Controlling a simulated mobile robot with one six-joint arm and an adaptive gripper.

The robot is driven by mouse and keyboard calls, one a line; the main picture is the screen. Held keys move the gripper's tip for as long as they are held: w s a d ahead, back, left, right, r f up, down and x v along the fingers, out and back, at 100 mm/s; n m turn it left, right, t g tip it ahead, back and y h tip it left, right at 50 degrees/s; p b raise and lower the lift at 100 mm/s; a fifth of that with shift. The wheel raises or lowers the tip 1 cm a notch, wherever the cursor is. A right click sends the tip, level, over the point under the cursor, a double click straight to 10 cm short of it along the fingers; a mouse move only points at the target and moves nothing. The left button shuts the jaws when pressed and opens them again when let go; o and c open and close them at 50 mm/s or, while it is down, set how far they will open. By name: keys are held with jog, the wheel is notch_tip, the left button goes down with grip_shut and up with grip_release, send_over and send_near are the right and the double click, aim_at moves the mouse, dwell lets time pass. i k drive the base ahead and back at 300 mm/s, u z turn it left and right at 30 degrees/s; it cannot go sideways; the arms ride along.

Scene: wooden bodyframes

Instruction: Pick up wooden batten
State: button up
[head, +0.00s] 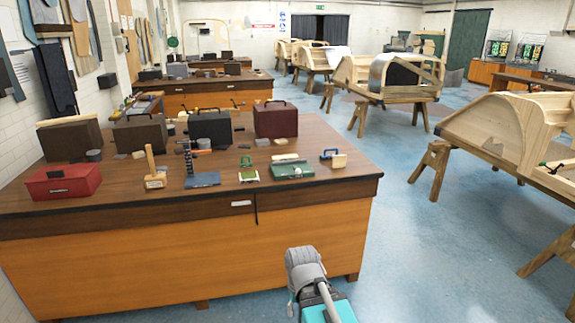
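I cannot single out a wooden batten for sure in the head view. Wooden pieces that show are the pale timber bodyframes, such as the near one (497,128) at the right and another (350,72) farther back. A small upright wooden tool (152,168) stands on the front workbench (110,206). Part of my arm, grey and teal, rises from the bottom edge at the middle, in front of the bench. My gripper is not visible, so I see nothing held.
The bench holds a red toolbox (63,181), dark cases such as a maroon one (276,119), and small tools. Wooden trestles (432,169) stand under the frames. The blue floor (420,260) is open between the bench and the right-hand trestles.

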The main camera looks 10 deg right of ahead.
aim_at(293, 156)
jog(key=k, duration=0.8)
jog(key=z, duration=1.1)
jog(key=i, duration=2.75)
